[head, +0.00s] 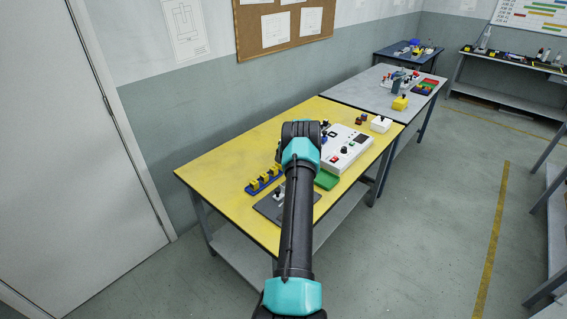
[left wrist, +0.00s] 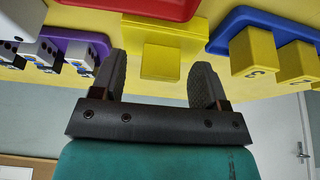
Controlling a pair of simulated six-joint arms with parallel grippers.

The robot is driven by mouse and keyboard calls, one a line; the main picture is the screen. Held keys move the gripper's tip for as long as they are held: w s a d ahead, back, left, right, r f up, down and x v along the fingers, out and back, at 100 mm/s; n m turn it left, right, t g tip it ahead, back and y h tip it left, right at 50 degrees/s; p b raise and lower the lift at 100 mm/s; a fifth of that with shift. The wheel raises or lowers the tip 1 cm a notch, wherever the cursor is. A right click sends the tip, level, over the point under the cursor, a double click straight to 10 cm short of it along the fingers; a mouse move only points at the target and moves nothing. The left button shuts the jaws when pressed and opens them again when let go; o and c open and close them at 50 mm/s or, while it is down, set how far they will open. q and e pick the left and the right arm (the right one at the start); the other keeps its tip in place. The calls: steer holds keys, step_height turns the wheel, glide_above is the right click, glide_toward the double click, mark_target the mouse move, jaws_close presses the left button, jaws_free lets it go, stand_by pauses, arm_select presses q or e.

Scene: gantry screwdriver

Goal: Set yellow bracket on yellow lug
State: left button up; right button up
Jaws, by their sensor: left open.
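In the left wrist view my left gripper (left wrist: 160,64) is open. A plain stepped yellow block (left wrist: 158,34) shows between and beyond its fingertips, with no clear contact. I cannot tell whether this is the bracket or the lug. Yellow numbered blocks (left wrist: 254,54) sit in a blue holder (left wrist: 240,20) to the right. In the head view the blue holder (head: 262,184) with its yellow pieces lies on the yellow table, left of my arm. My left gripper's fingers are hidden there behind my own arm. My right gripper is not in view.
In the wrist view a red tray (left wrist: 150,6) and a purple holder (left wrist: 94,40) with white pieces are close by. In the head view a white control box (head: 350,146), a green tray (head: 326,181) and a dark plate (head: 268,207) share the yellow table (head: 225,160).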

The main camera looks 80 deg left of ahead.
arm_select(q)
steer(key=shift+s+a+f, duration=0.1)
steer(key=shift+f, duration=0.2)
steer(key=shift+c, duration=0.3)
steer(key=c, duration=1.1)
steer(key=shift+o, duration=0.2)
steer(key=shift+r, duration=0.15)
step_height(320, 180, up, 10)
steer(key=shift+f, duration=0.1)
